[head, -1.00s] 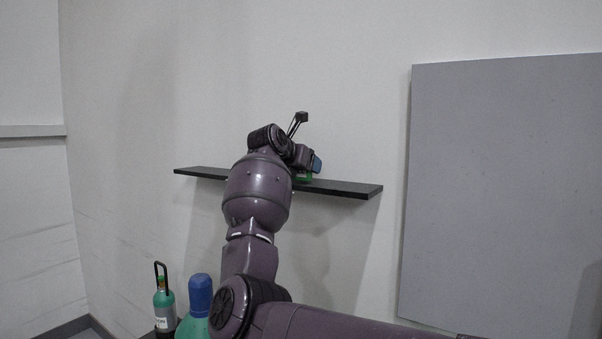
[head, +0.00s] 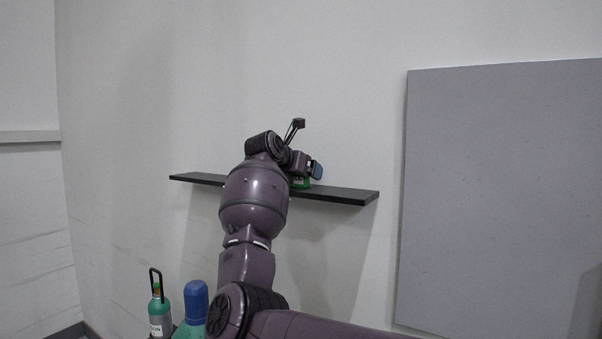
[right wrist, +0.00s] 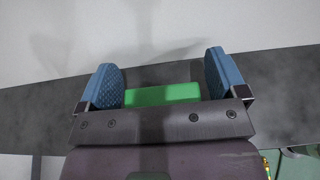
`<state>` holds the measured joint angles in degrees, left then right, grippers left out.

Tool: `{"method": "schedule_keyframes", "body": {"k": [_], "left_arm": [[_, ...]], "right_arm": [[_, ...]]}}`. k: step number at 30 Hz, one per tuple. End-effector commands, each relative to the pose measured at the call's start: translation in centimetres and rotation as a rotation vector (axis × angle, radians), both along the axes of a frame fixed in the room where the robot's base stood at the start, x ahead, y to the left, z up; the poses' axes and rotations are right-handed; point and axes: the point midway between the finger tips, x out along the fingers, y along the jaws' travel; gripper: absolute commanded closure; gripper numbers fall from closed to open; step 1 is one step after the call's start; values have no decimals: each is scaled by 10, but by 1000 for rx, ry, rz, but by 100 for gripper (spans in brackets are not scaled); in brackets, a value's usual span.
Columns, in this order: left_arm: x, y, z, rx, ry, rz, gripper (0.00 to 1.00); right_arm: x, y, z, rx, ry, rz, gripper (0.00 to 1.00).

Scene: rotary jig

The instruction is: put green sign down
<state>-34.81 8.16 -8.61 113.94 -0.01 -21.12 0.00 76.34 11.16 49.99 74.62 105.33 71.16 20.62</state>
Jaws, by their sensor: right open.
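The green sign (right wrist: 163,95) rests on the dark wall shelf (right wrist: 272,90). In the right wrist view it lies between the two blue finger pads of my right gripper (right wrist: 165,82), which is open, with a gap visible at the left pad and a smaller one at the right. In the head view only a small green part of the sign (head: 301,184) shows beneath my right gripper (head: 312,170); my right arm hides the rest. My left gripper is not in either view.
The black shelf (head: 345,194) is bare to the right of the arm and at its left end. A large grey panel (head: 505,200) is on the wall at right.

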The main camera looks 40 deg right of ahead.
Motion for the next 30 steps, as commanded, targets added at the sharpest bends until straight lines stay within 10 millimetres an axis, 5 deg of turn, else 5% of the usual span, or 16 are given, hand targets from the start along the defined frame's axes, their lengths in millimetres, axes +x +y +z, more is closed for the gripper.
{"method": "schedule_keyframes", "body": {"k": [18, 30], "left_arm": [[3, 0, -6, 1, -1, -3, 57], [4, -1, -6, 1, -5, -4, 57]], "right_arm": [[-26, 91, 40, 0, -3, 2, 9], [-31, 107, 47, 0, -1, 1, 9]]}}
